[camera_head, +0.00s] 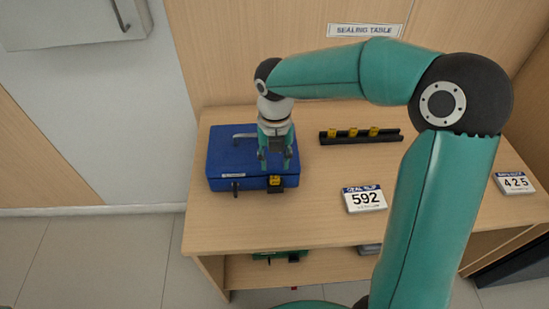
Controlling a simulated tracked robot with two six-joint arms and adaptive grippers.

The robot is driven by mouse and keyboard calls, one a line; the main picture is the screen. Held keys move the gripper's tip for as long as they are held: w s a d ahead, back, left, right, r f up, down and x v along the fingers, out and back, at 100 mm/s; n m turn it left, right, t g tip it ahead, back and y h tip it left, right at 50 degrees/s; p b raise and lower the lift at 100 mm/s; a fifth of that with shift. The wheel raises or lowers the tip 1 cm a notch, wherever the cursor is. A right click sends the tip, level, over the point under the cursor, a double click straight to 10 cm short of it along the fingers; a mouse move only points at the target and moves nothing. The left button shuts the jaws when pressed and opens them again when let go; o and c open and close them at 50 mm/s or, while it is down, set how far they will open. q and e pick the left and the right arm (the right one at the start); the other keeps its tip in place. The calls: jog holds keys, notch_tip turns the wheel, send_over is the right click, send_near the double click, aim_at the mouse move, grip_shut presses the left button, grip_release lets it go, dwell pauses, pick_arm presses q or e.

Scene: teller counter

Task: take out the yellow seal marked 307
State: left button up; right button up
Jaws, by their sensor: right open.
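A black rack (386,138) holds three small yellow seals (353,132) at the back of the table. Their markings are too small to read. Another yellow seal (275,181) shows at the front of a blue case (222,160), at a dark fitting on its right side. I cannot read a number on it either. My right gripper (275,163) points down over the case's front right part, just above and behind that seal. It is open and covers part of the lid. I cannot tell whether it touches the lid. My left gripper is out of view.
The wooden table (300,225) carries a "592" card (364,198) and a "425" card (515,184). A "SEALING TABLE" sign (364,30) is on the panel behind. A green item (281,256) lies on the shelf below. My right arm crosses the table's right side.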

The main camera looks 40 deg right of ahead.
aim_at(275, 177)
jog(key=shift+f+b, duration=2)
jog(key=shift+f, duration=1.4)
jog(key=c, duration=0.7)
jog(key=shift+c, duration=0.2)
jog(key=shift+r, duration=0.1)
jog(key=shift+r+p, duration=2.4)
